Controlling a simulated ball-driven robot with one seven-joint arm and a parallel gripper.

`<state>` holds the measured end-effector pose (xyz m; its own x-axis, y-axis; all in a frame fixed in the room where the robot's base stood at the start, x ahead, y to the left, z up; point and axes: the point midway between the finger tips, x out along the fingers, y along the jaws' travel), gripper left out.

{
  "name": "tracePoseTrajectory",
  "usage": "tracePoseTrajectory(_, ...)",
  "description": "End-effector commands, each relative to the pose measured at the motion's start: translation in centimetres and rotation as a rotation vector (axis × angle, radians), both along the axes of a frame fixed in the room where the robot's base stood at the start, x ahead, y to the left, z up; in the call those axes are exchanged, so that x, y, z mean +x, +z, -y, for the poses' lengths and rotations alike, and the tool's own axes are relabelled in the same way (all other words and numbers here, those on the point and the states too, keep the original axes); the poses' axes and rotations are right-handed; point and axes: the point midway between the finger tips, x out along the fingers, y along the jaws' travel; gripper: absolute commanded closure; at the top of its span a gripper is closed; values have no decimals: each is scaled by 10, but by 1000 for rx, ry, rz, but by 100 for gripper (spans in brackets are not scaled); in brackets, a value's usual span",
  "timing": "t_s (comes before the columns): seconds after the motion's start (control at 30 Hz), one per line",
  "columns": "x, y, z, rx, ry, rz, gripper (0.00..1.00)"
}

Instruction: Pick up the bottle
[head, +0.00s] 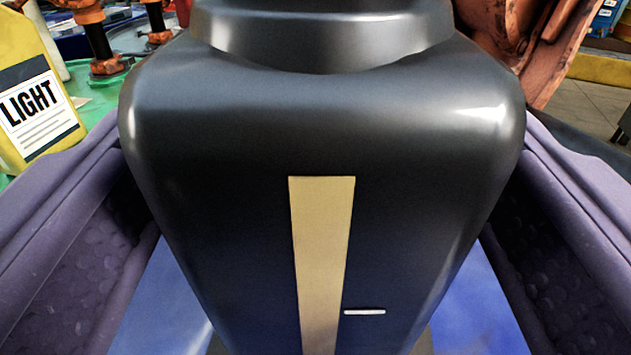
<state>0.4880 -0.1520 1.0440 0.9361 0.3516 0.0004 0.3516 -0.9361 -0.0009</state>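A dark, nearly black bottle (230,180) with rounded shoulders fills the middle of the view. Its front carries a tan vertical stripe and a small pale mark. My gripper (322,130) has its two purple fingers spread wide, one on each side of the bottle. The fingers' far ends meet the bottle's outline in the picture. Lower down, blue shows between each finger and the bottle. The bottle hides the fingertips, so I cannot tell whether they touch its sides. The bottle's base and the top of its neck are out of view.
A yellow bottle (22,75) labelled LIGHT stands at the left on a green surface (95,88). Orange-brown fittings (98,45) rise behind it. A large orange-brown object (545,45) is at the upper right, with grey floor (590,105) beside it.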

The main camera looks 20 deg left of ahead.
Motion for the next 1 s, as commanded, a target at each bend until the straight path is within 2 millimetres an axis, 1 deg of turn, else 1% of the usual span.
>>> tracePoseTrajectory(0.03,9,-1,-4,-3,2,2,11)
tracePoseTrajectory(0.1,19,1,-7,-2,2,2,11)
tracePoseTrajectory(0.2,29,1,-11,-2,1,1,11)
tracePoseTrajectory(0.43,32,3,-11,-1,-1,-1,11)
tracePoseTrajectory(0.47,32,3,-11,-1,-1,-1,13)
tracePoseTrajectory(0.5,32,3,-11,-1,-1,-1,22)
tracePoseTrajectory(0.57,32,3,-11,-1,-1,-1,36)
tracePoseTrajectory(0.6,31,3,-11,-1,-1,-1,45)
tracePoseTrajectory(0.67,31,3,-11,-1,-1,-1,59)
tracePoseTrajectory(0.7,31,3,-11,-1,-1,-1,68)
tracePoseTrajectory(0.77,31,3,-11,-1,-1,-1,82)
tracePoseTrajectory(0.8,31,2,-11,-1,-1,-1,91)
tracePoseTrajectory(0.83,31,2,-11,-1,-1,-1,98)
tracePoseTrajectory(0.87,31,2,-11,0,-1,-1,100)
tracePoseTrajectory(1.0,31,3,-11,-1,-1,0,100)
